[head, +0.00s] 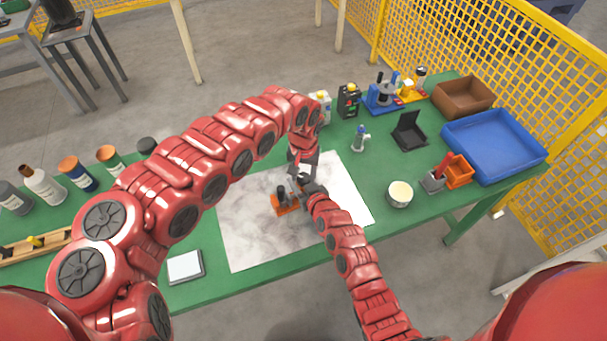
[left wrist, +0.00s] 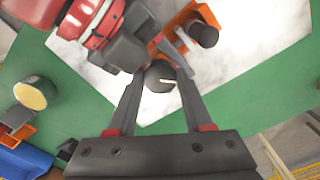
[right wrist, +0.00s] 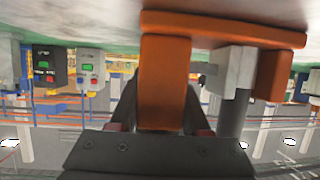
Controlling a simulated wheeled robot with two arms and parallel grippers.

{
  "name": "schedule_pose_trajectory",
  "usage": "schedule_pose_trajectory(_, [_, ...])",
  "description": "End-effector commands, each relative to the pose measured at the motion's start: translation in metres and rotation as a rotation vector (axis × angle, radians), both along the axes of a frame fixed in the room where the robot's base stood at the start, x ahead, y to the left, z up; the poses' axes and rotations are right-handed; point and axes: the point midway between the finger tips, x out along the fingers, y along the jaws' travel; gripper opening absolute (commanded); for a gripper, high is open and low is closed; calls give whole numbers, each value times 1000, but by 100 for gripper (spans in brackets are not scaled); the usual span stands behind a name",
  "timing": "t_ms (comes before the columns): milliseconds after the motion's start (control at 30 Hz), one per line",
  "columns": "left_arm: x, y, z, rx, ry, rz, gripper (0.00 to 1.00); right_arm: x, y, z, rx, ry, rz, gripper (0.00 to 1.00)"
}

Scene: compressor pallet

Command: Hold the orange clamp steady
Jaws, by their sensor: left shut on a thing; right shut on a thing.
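The orange clamp (head: 286,206) stands on the white marbled sheet (head: 250,235) in the head view, with a black knob on top. My right gripper (head: 301,190) is shut on the clamp's orange upright (right wrist: 165,85), which fills the gap between its fingers in the right wrist view. My left gripper (head: 302,177) comes down from above, beside the clamp. In the left wrist view the left fingers close around a dark round knob (left wrist: 160,76) next to the clamp's orange body (left wrist: 178,22). I cannot tell whether this knob belongs to the clamp. The arms partly hide the contact.
A round cream-topped tub (head: 399,194), an orange bin (head: 458,171), a blue tray (head: 495,144) and a brown box (head: 464,96) stand to the right. Several bottles line the left. A white-topped pad (head: 185,267) lies near the front edge. The sheet's front is clear.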

Motion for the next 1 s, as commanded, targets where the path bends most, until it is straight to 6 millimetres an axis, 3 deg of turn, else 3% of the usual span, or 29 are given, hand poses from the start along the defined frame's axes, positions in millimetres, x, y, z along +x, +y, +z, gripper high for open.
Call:
schedule_pose_trajectory(233, [0,0,0,0,0,1,0,0,0,-1,-2,1,0,0])
schedule_pose_trajectory(267, [0,0,0,0,0,1,54,0,0,-1,-2,1,0,0])
schedule_pose_trajectory(400, [0,0,0,0,0,1,79,0,0,-1,-2,1,0,0])
schedule_pose_trajectory(767, [1,0,3,-1,-2,2,81,0,0,-1,-2,1,0,0])
schedule_pose_trajectory(867, [2,0,15,-2,-4,4,81,0,0,-1,-2,1,0,0])
schedule_pose_trajectory(1000, [3,1,45,-2,-9,4,81,0,0,-1,-2,1,0,0])
